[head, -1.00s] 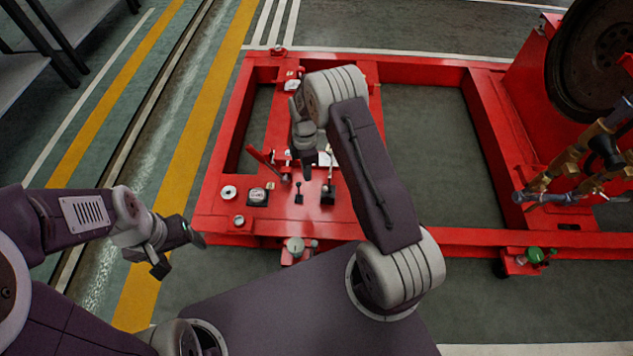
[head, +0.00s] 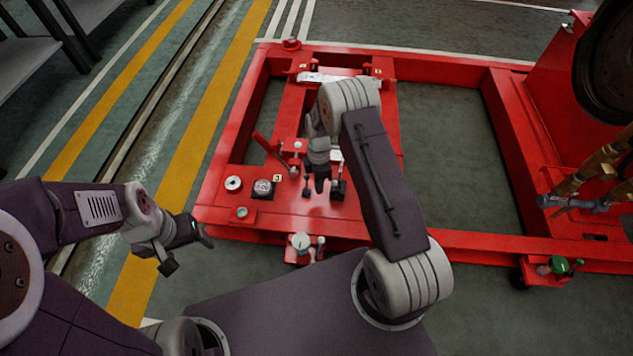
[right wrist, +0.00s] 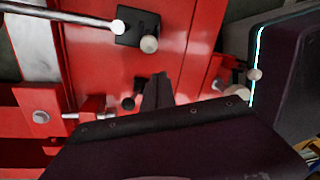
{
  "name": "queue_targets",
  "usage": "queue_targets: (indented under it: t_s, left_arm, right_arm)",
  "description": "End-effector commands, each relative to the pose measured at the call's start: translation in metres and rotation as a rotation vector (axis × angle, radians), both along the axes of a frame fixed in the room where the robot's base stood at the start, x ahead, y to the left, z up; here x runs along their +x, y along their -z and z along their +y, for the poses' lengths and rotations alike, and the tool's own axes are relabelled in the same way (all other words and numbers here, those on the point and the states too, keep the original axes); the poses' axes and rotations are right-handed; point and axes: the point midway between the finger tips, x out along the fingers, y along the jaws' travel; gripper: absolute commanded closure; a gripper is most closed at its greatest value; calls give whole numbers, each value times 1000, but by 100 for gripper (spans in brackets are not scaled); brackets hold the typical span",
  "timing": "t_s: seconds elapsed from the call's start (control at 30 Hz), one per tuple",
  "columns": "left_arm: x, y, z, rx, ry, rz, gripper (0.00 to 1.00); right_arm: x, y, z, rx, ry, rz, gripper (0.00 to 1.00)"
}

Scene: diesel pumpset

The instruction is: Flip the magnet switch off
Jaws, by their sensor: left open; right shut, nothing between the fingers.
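The red panel (head: 275,212) carries several controls, and I cannot tell for certain which one is the magnet switch. A small black lever switch (head: 307,189) and a black-based lever (head: 338,190) stand side by side on it. My right gripper (head: 320,186) is shut and empty, pointing down just above and between these two; contact cannot be told. In the right wrist view, its closed fingers (right wrist: 157,92) are beside a small dark knob (right wrist: 128,103), below a black square base (right wrist: 138,28) with a pale knob. My left gripper (head: 188,252) is open and empty, left of the panel.
A red lever (head: 268,148), a gauge (head: 263,188) and a pale round cap (head: 233,183) are left of the right gripper. A pale round fitting (head: 301,242) projects at the frame's front edge. A red stand (head: 545,110) rises at right.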

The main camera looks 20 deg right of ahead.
Motion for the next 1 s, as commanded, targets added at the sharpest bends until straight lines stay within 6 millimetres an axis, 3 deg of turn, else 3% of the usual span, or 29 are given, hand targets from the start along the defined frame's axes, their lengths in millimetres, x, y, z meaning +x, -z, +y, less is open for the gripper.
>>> queue_targets:
  t_s: [0.03,0.2,1.0]
  left_arm:
    - [0,12,0,0,0,0,27]
    - [0,20,0,0,0,0,27]
    - [0,9,0,0,0,0,27]
  right_arm:
    - [2,0,-12,-2,7,-9,100]
    - [1,-10,-30,-1,4,-7,100]
    - [-2,-16,-35,74,5,-47,100]
